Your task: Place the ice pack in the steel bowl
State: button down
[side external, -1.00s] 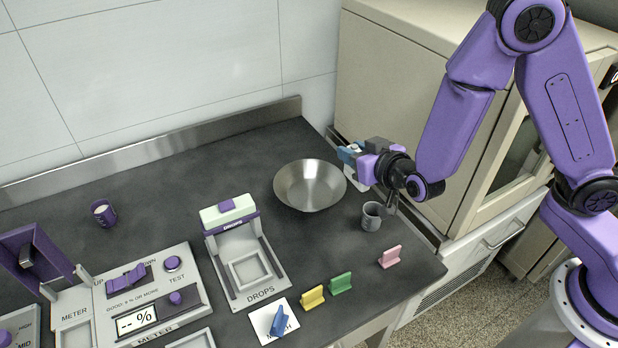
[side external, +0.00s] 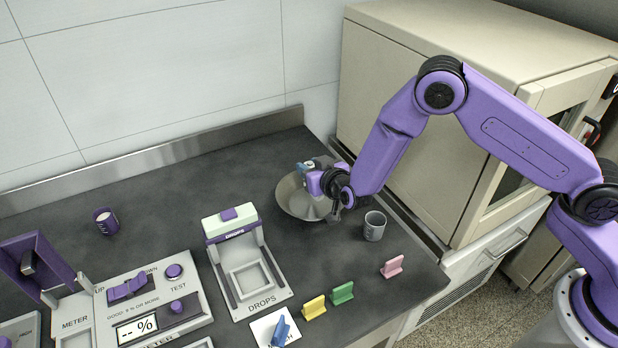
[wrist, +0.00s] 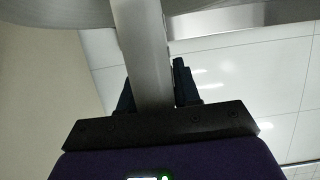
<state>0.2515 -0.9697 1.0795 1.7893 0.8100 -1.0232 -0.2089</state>
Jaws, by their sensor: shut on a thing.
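My gripper (side external: 307,170) is shut on the ice pack, a pale grey slab (wrist: 143,50) that shows edge-on between the dark fingers in the wrist view. In the side view the gripper and my wrist hide most of the pack, and only a small pale and blue patch shows. The steel bowl (side external: 289,198) is a wide, shallow, shiny dish on the dark counter. My gripper is over the bowl's back right part and covers some of its rim. I cannot tell whether the pack touches the bowl.
A grey mug (side external: 374,227) stands just right of the bowl. The drops device (side external: 232,222) stands to the left, with yellow (side external: 314,307), green (side external: 342,293) and pink (side external: 392,266) tabs in front. A beige cabinet (side external: 400,80) rises behind. The counter's back left is mostly clear.

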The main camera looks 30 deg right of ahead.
jog(key=shift+w+f, duration=0.25)
jog(key=shift+f, duration=0.05)
jog(key=shift+a+f, duration=0.1)
jog(key=shift+f, duration=1.4)
jog(key=shift+f, duration=0.1)
jog(key=c, duration=0.8)
grip_release()
jog(key=v, duration=1.2)
